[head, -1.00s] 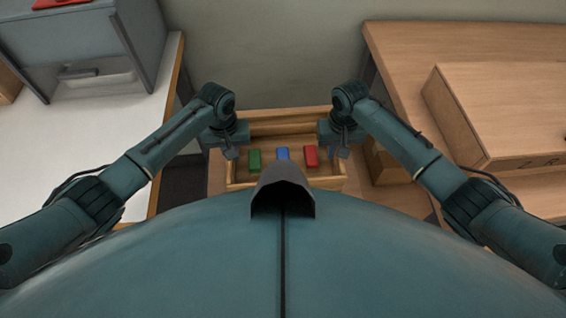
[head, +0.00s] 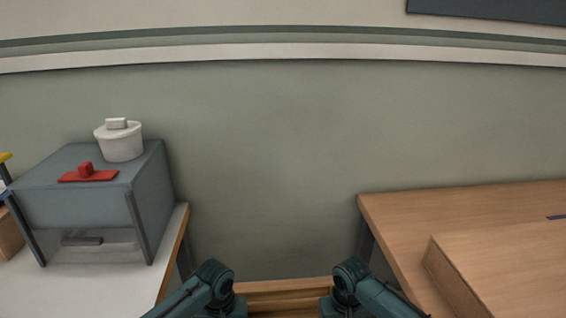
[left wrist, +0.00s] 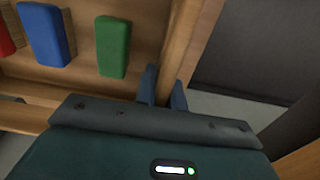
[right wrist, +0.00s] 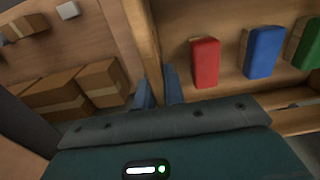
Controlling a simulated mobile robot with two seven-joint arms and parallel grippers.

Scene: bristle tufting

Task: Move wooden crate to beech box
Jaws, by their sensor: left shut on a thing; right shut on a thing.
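The wooden crate (head: 285,286) shows only its far part at the bottom edge of the head view, between my two arms. Red (right wrist: 205,62), blue (right wrist: 264,52) and green (left wrist: 113,46) blocks lie inside it in the wrist views. My left gripper (left wrist: 163,88) is shut on one side wall of the crate. My right gripper (right wrist: 158,86) is shut on the opposite wall. The beech box (head: 510,262) seems to be the large light wooden box on the right table; only part of it is in the head view.
A wooden table (head: 430,212) stands at the right and a white counter (head: 110,285) at the left, with a gap between. A grey cabinet (head: 95,190) with a white pot (head: 120,142) stands on the counter. Cardboard boxes (right wrist: 75,88) lie low beyond the crate.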

